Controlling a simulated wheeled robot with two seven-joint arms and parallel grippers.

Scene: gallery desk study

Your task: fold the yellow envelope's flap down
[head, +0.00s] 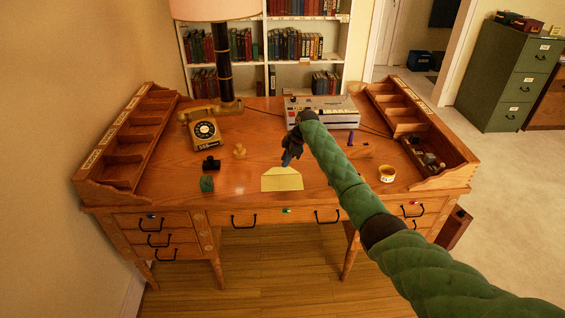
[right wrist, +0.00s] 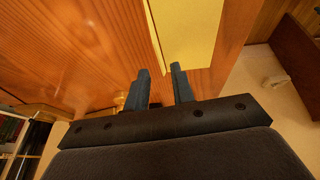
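The yellow envelope (head: 282,183) lies flat near the front middle of the desk, its flap (head: 285,171) spread open toward the back. My right gripper (head: 287,161) is just behind and above the flap, fingers pointing down. In the right wrist view, the two dark fingers (right wrist: 160,72) are apart with nothing seen between them. The envelope also shows there (right wrist: 187,35), just beyond the fingertips. Whether a finger touches the flap I cannot tell. My left gripper is not in view.
A grey machine (head: 335,112) is behind my arm. Desk around the envelope's left is clear.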

